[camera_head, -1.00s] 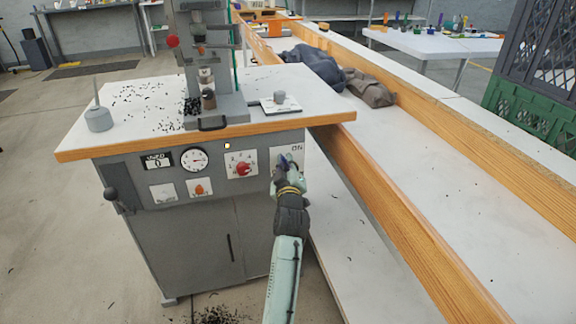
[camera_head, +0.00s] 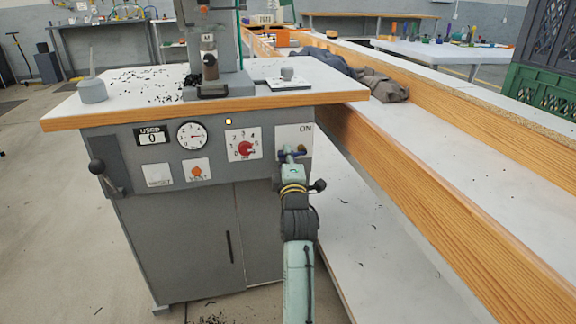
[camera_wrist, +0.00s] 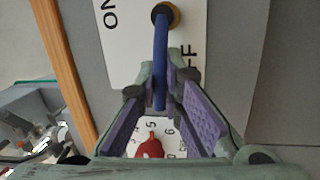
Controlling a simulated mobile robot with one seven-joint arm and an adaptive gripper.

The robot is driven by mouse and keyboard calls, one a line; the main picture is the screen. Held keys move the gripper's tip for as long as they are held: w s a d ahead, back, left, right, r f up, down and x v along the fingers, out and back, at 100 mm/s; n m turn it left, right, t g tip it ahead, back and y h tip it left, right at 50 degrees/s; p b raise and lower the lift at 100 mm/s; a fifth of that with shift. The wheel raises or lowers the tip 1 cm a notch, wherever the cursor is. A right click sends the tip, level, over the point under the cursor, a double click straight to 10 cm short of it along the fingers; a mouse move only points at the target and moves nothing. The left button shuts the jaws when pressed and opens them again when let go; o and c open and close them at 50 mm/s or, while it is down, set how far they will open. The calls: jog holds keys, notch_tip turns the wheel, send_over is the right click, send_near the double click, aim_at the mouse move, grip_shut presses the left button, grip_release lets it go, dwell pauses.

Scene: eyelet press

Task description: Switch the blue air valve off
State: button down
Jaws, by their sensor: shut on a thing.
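The blue air valve is a blue lever (camera_wrist: 160,75) on a brass pivot (camera_wrist: 166,16), on a white plate (camera_wrist: 140,40) marked ON. Part of a second word, ending in F, shows beside the lever. In the head view the lever (camera_head: 290,154) lies about level at the press cabinet's upper right, below the ON label, partly covered by my gripper (camera_head: 291,163). In the wrist view my gripper (camera_wrist: 160,88) has its purple-padded fingers on either side of the lever's free end, shut on it. The exact contact is hard to see.
A red dial (camera_head: 245,148) sits left of the valve plate, with a gauge (camera_head: 192,135) and an orange knob (camera_head: 196,172) farther left. The wooden tabletop edge (camera_head: 200,112) overhangs above. A wooden-sided bench (camera_head: 440,220) runs along the right.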

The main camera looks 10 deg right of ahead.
jog(key=shift+a+f+n+b, duration=0.1)
jog(key=shift+f+n+b, duration=0.15)
jog(key=shift+n+b, duration=0.55)
jog(key=c, duration=2)
grip_release()
jog(key=shift+r, duration=0.1)
notch_tip(320, 180, up, 10)
jog(key=shift+f, duration=0.1)
jog(key=shift+o, duration=0.4)
